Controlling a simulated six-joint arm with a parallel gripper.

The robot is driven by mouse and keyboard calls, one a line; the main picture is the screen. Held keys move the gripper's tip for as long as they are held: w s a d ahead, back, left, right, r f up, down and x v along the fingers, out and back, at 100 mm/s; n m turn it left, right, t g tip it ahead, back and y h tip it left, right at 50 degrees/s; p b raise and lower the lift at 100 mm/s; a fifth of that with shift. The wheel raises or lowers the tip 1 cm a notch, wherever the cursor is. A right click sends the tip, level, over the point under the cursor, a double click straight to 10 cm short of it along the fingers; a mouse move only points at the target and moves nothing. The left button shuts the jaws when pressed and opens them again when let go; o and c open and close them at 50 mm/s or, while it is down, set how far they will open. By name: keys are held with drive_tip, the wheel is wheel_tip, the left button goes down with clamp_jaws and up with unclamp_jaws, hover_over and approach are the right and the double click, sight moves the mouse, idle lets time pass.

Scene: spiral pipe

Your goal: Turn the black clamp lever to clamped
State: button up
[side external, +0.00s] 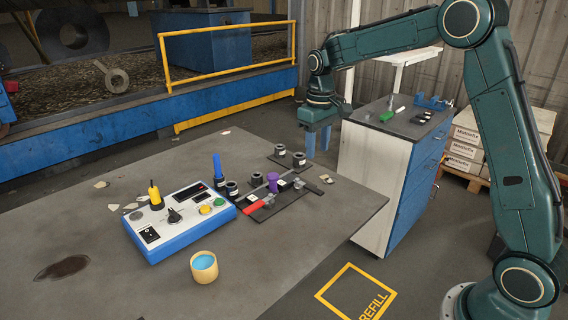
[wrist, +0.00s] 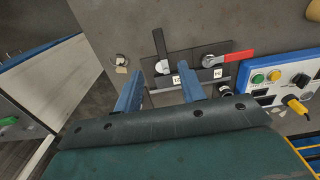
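The black clamp lever (wrist: 158,42) points up in the wrist view from its round metal pivot (wrist: 162,67), at the left end of a dark fixture plate. In the side view the black lever (side external: 312,188) shows small at the fixture's right end. A red lever (wrist: 236,56) on a second pivot points right; it also shows in the side view (side external: 255,206). White tags sit near the pivots. My gripper (side external: 318,143) is raised beyond the fixture. In the wrist view my gripper (wrist: 160,86) has its two blue fingers wide apart with nothing between them.
A blue-and-white control box (side external: 175,225) stands left of the fixture. Black cylinders (side external: 280,151), a purple cylinder (side external: 272,181) and a blue cylinder (side external: 217,167) stand around it. A cup of blue liquid (side external: 204,272) is in front. A cabinet (side external: 375,180) stands right of the table.

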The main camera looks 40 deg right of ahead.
sight(315, 189)
wheel_tip(315, 189, down, 12)
drive_tip(key=shift+r, duration=0.25)
idle(0.3)
clamp_jaws()
